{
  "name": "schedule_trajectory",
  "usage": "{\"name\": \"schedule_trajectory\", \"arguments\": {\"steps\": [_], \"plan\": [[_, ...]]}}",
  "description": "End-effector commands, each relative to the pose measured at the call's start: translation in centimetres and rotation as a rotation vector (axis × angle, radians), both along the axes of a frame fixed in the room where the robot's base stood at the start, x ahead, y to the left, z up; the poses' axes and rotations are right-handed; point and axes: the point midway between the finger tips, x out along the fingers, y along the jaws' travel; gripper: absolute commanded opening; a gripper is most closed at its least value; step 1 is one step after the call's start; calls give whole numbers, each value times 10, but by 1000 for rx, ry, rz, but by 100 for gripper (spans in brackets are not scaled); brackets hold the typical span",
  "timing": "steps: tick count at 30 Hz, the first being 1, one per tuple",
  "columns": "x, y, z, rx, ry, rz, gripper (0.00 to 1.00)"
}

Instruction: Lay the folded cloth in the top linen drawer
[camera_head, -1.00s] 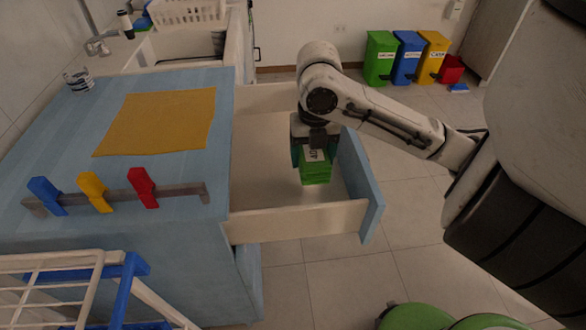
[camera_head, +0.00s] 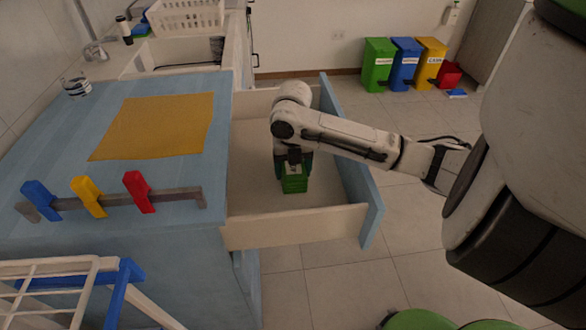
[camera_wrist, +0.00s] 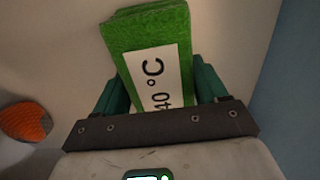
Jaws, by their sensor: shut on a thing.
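The folded cloth (camera_head: 293,184) is a green block with a white label. In the wrist view the cloth (camera_wrist: 148,30) shows the label lettering "40 °C". My gripper (camera_head: 293,168) is shut on it, with a green finger on each side; it also shows in the wrist view (camera_wrist: 160,95). The top linen drawer (camera_head: 295,227) is pulled out from the blue cabinet. The cloth is inside the drawer's outline, low over its pale floor. I cannot tell whether it touches the floor.
An orange rounded thing (camera_wrist: 26,121) lies at the left in the wrist view. The drawer's blue front (camera_head: 350,160) stands to the right of my gripper. A yellow mat (camera_head: 155,125) and coloured pegs on a rail (camera_head: 110,201) are on the blue top.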

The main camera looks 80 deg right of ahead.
Motion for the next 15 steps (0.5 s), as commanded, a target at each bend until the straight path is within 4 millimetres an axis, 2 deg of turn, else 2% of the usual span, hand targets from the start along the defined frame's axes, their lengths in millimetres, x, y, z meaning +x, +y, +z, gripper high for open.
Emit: {"name": "schedule_trajectory", "arguments": {"steps": [9, 10, 15], "plan": [[0, 0, -3, -1, 0, 0, 39], [0, 0, -3, -1, 0, 0, 73], [0, 0, -2, 0, 0, 0, 90]]}}
